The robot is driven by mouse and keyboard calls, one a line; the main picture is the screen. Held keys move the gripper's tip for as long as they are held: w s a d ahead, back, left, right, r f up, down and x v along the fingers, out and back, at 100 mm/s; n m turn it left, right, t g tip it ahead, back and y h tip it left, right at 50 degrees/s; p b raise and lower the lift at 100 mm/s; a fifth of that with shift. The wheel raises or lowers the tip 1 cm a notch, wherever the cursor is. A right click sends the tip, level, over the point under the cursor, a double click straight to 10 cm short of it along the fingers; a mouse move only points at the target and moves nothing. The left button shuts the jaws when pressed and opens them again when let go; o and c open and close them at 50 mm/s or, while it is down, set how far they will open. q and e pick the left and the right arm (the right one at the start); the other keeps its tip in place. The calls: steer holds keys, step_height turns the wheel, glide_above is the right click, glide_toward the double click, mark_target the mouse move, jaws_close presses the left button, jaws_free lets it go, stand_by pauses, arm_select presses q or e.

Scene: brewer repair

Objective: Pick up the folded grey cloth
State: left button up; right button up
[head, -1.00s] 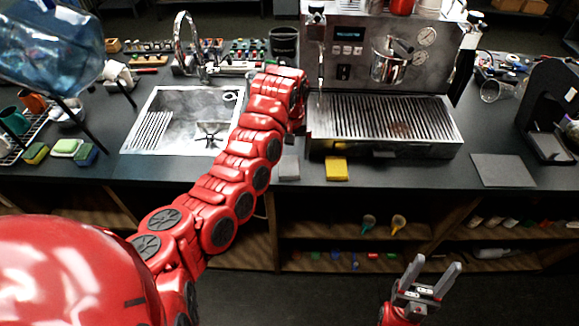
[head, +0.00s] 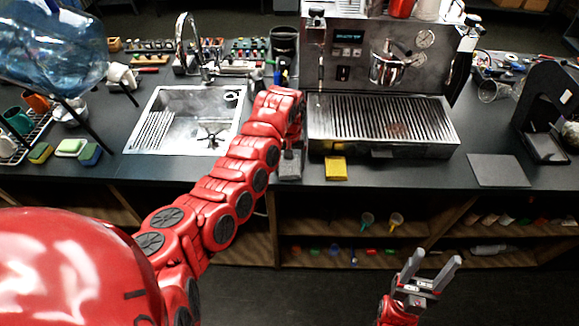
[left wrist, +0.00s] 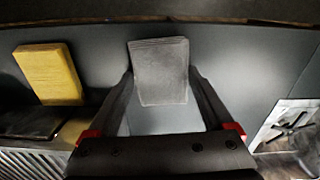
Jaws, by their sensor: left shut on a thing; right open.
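The folded grey cloth (head: 289,171) is by the front edge of the dark counter, left of the yellow cloth. My left gripper (head: 290,153) is over it at the end of the red arm. In the left wrist view the grey cloth (left wrist: 160,72) sits between the two fingers of my left gripper (left wrist: 160,80), which are shut on its sides. I cannot tell whether the cloth is clear of the counter. My right gripper (head: 430,268) is open and empty, low in front of the counter.
A yellow folded cloth (head: 335,168) lies just right of the grey one. The espresso machine (head: 382,125) stands behind, the sink (head: 187,122) to the left. A flat grey mat (head: 497,170) lies on the right. Shelves are below the counter.

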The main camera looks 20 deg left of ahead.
mark_target(289, 165)
arm_select(q)
steer(key=shift+c, duration=0.6)
steer(key=shift+w+r+b, duration=0.1)
steer(key=shift+r+b, duration=0.3)
steer(key=shift+r, duration=0.15)
step_height(289, 165, up, 4)
steer(key=shift+f+b, duration=0.15)
steer(key=shift+b, duration=0.9)
step_height(289, 165, up, 4)
steer(key=shift+f, duration=0.2)
steer(key=shift+r, duration=0.8)
